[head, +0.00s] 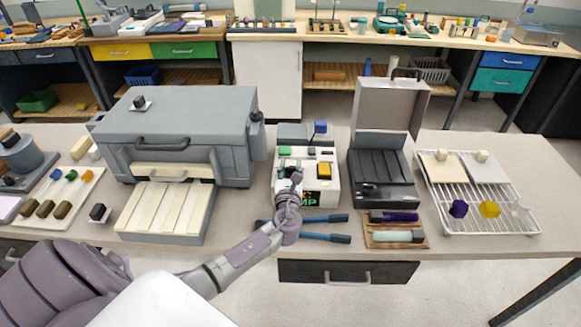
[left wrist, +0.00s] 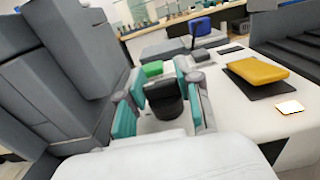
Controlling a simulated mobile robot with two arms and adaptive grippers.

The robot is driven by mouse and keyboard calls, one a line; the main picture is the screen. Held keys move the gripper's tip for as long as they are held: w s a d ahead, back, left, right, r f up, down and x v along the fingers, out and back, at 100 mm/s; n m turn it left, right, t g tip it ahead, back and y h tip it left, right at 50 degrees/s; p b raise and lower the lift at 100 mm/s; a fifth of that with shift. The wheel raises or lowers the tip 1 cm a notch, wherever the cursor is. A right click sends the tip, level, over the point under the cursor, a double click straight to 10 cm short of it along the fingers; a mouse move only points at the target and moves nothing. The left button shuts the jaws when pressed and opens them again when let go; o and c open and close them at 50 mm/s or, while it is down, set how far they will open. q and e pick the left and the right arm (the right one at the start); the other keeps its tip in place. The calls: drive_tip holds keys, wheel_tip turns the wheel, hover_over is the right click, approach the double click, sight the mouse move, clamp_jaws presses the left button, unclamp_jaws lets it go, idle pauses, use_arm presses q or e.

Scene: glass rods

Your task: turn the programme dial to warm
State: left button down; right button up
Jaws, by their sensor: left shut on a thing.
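The white control box (head: 331,185) stands mid-table, with a green button (head: 285,150), a yellow button (head: 324,168) and a blue-topped lever (head: 320,127). My left gripper (head: 295,180) is over the box's near left part and hides the dial there. In the left wrist view, the teal-padded fingers of my left gripper (left wrist: 157,92) are on either side of the black programme dial (left wrist: 166,104), shut on it. The green button (left wrist: 153,69) is just behind the dial, and the yellow button (left wrist: 258,71) is to the right. The dial's marks and pointer cannot be made out. My right gripper is not in view.
A grey oven-like machine (head: 185,120) stands close on the left. A black case with a raised grey lid (head: 390,105) stands close on the right. Blue-handled tongs (head: 325,238) lie in front of the box. A white wire rack (head: 500,215) is farther right.

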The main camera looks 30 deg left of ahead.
use_arm(q)
drive_tip(key=shift+f+m+t+h, duration=0.1)
drive_tip(key=shift+m+t+h, duration=0.4)
drive_tip(key=shift+m+h, duration=0.3)
drive_tip(key=shift+a+f+m+t+h+b, duration=0.1)
drive_tip(key=shift+m+t+h+b, duration=0.4)
drive_tip(key=shift+h+b, duration=0.55)
drive_tip(key=m+h+b, duration=0.2)
drive_tip(key=h+b, duration=0.2)
drive_tip(key=b, duration=0.1)
drive_tip(key=m+h+b, duration=0.3)
drive_tip(key=h+b, duration=0.1)
drive_tip(key=b, duration=0.1)
drive_tip(key=shift+f+m+h, duration=0.2)
drive_tip(key=shift+m+h, duration=0.1)
drive_tip(key=shift+h, duration=0.05)
drive_tip(key=shift+r+m+h+b, duration=0.35)
drive_tip(key=shift+h+b, duration=0.25)
drive_tip(key=shift+b, duration=0.35)
drive_tip(key=c, duration=0.8)
unclamp_jaws()
drive_tip(key=shift+o, duration=0.2)
drive_tip(key=shift+s, duration=0.1)
